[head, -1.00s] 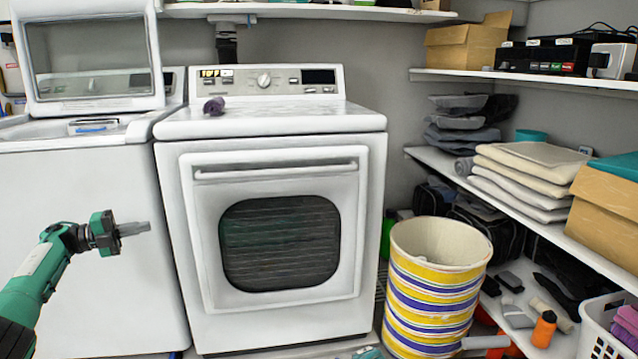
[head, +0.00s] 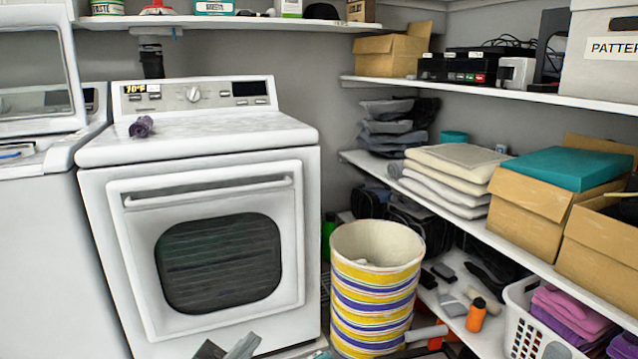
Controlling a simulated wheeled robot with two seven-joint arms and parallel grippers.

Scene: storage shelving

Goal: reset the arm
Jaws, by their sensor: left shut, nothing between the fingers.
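My left gripper (head: 240,346) shows at the bottom edge of the head view, in front of the lower part of the white dryer (head: 205,250). Only its grey fingers and a dark bit of its body show. The fingers are shut with nothing between them. The rest of the left arm is below the picture. My right gripper is not in view.
A striped hamper (head: 376,300) stands right of the dryer. Shelves on the right hold folded cloths (head: 450,180) and cardboard boxes (head: 550,205). A white basket (head: 525,325) with purple cloth is at the lower right.

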